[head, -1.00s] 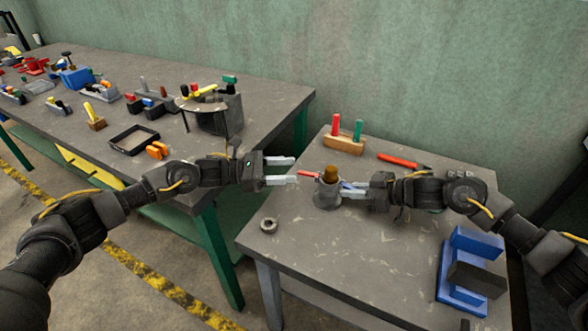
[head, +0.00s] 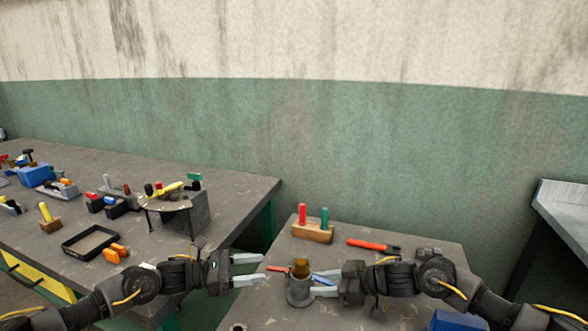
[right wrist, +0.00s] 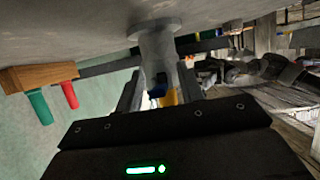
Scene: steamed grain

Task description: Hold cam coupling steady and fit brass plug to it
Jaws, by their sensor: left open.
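The cam coupling (head: 299,292) is a grey, flanged fitting standing upright on the near table, with a red lever (head: 278,268) on its left and a blue lever (head: 323,280) on its right. The brass plug (head: 301,267) stands upright in its top; how deep it sits is unclear. My right gripper (head: 318,287) is shut on the coupling from the right. In the right wrist view the coupling (right wrist: 158,48) is between its fingers, with the plug (right wrist: 170,97) partly hidden. My left gripper (head: 263,269) is open and empty, left of the coupling, its fingertips near the red lever.
A wooden block (head: 313,233) with red and green pegs and a red-handled tool (head: 373,245) lie behind the coupling. A blue holder (head: 455,321) is at the lower right. The left table carries a black tray (head: 90,240) and a round stand (head: 180,205).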

